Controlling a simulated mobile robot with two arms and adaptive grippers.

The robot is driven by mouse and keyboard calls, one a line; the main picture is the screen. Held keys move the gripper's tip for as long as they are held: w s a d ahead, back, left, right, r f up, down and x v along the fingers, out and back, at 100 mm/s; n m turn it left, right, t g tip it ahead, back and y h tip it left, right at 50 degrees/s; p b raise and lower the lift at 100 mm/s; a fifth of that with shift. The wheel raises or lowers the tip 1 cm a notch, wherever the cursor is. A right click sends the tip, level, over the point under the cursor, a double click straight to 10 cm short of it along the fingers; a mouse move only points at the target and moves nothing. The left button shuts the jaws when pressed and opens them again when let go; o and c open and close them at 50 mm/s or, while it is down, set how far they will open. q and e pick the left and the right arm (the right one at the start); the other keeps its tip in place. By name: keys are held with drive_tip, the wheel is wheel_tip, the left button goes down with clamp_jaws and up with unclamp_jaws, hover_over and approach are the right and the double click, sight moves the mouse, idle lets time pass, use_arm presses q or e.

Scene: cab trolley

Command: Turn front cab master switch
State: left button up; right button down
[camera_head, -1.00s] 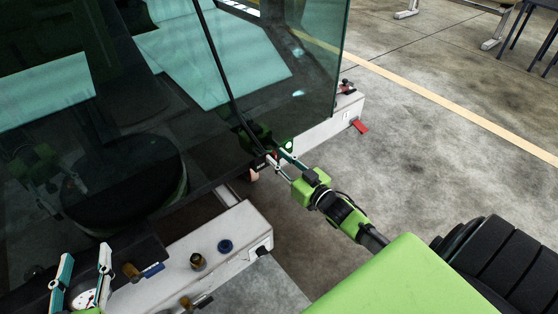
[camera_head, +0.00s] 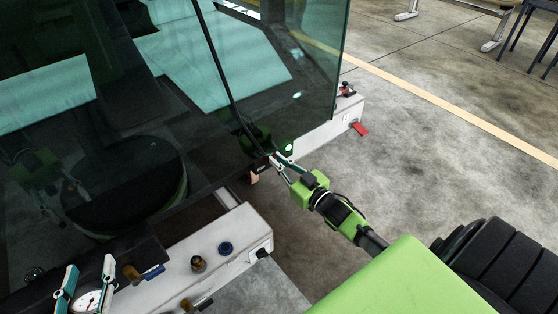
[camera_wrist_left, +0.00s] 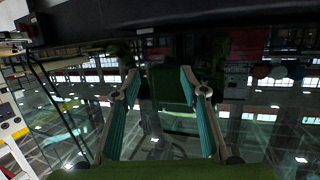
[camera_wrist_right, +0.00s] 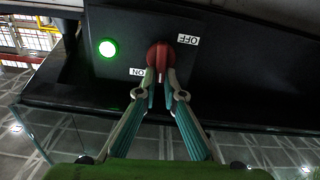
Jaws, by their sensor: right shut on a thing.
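The front cab master switch is a red rotary knob (camera_wrist_right: 160,55) on a black panel (camera_wrist_right: 222,70), with an ON label beside its lower left and an OFF label to its right in the right wrist view. A green lamp (camera_wrist_right: 107,49) beside it is lit; it also shows in the head view (camera_head: 288,148). My right gripper (camera_wrist_right: 160,84) is shut on the knob, and its fingertips hide part of it. In the head view this gripper (camera_head: 276,161) is at the cab's lower corner. My left gripper (camera_head: 89,275) is open and empty at the lower left; its spread fingers also show in the left wrist view (camera_wrist_left: 160,82).
The dark cab glass (camera_head: 310,65) rises just behind my right gripper. A white beam (camera_head: 225,240) with knobs and fittings stretches across the lower left, near a round gauge (camera_head: 88,301).

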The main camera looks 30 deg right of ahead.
use_arm(q)
drive_tip(key=s+a+f+g+y+p, duration=0.1)
drive_tip(key=s+a+f+g+p, duration=0.15)
drive_tip(key=s+f+g, duration=0.5)
use_arm(e)
drive_tip(key=n, duration=0.3)
drive_tip(key=a+n, duration=0.1)
drive_tip(key=n, duration=0.3)
drive_tip(key=f+n+b, duration=0.1)
drive_tip(key=n, duration=0.2)
drive_tip(key=shift+s+a+n, duration=0.1)
drive_tip(key=shift+a+n, duration=0.2)
drive_tip(key=n, duration=0.3)
drive_tip(key=f+n+b, duration=0.1)
drive_tip(key=n, duration=0.1)
drive_tip(key=shift+a+n, duration=0.15)
drive_tip(key=shift+n, duration=0.25)
use_arm(q)
drive_tip(key=w+d+r+t+h, duration=0.1)
drive_tip(key=w+d+r+t, duration=0.1)
drive_tip(key=w+r+t, duration=0.5)
drive_tip(key=shift+w+d+r+t+b, duration=0.35)
drive_tip(key=shift+r+t+b, duration=0.1)
drive_tip(key=shift+r, duration=0.15)
use_arm(e)
drive_tip(key=shift+n, duration=0.4)
drive_tip(key=shift+f, duration=0.1)
drive_tip(key=c, duration=2.1)
unclamp_jaws()
drive_tip(key=shift+c, duration=0.2)
